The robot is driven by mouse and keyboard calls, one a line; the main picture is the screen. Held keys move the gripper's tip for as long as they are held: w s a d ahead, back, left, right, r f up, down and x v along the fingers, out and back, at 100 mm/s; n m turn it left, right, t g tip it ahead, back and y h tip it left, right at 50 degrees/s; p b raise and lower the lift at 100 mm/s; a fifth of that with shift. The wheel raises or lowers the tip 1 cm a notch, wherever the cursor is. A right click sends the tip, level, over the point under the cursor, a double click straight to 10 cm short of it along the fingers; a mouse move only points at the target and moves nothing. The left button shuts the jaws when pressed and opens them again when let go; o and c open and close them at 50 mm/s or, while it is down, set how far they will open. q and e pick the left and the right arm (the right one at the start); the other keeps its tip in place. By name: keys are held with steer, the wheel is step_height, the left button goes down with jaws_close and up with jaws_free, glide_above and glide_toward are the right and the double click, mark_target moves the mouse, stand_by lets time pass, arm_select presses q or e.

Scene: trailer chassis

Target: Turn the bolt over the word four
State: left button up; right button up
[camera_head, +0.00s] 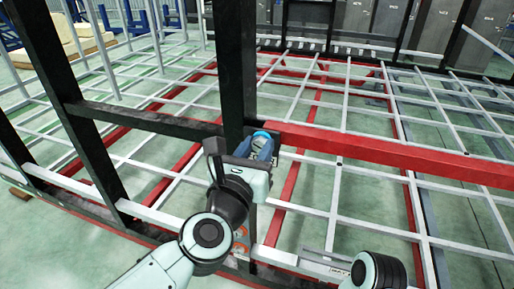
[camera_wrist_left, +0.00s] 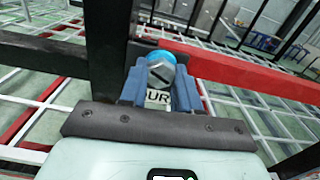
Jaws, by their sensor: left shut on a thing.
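The bolt (camera_wrist_left: 161,69) has a grey head with a light blue rim and a dark slanted line across it. A white label (camera_wrist_left: 158,97) below it shows the letters "UR"; the rest is hidden by my gripper. My left gripper (camera_head: 262,147) is at the joint of the black post and red beam, with its blue fingers on both sides of the bolt. In the left wrist view my left gripper (camera_wrist_left: 161,82) is shut on the bolt head. My right gripper is not in view; only part of my right arm shows at the bottom right.
The black post (camera_head: 234,70) rises beside my gripper. The red beam (camera_head: 400,157) runs off to the right. A black crossbar (camera_head: 145,119) runs left. White grid bars lie over the green floor around. Grey cabinets (camera_head: 408,30) stand at the back.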

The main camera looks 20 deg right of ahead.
arm_select(q)
steer(key=m+p, duration=0.1)
steer(key=m, duration=0.4)
steer(key=shift+f+m, duration=0.1)
steer(key=shift+m, duration=0.2)
steer(key=m+p, duration=0.1)
steer(key=m, duration=0.3)
steer(key=m+p, duration=0.1)
steer(key=m, duration=0.4)
steer(key=m+p, duration=0.2)
steer(key=m, duration=0.3)
steer(key=m+p, duration=0.3)
steer(key=m, duration=0.3)
steer(key=shift+m, duration=0.4)
steer(key=m+p, duration=0.2)
steer(key=m, duration=0.3)
steer(key=m+p, duration=0.2)
steer(key=m, duration=0.4)
steer(key=shift+m, duration=0.4)
steer(key=shift+f+m+p, duration=0.1)
steer(key=shift+m+p, duration=0.4)
steer(key=shift+m, duration=1.6)
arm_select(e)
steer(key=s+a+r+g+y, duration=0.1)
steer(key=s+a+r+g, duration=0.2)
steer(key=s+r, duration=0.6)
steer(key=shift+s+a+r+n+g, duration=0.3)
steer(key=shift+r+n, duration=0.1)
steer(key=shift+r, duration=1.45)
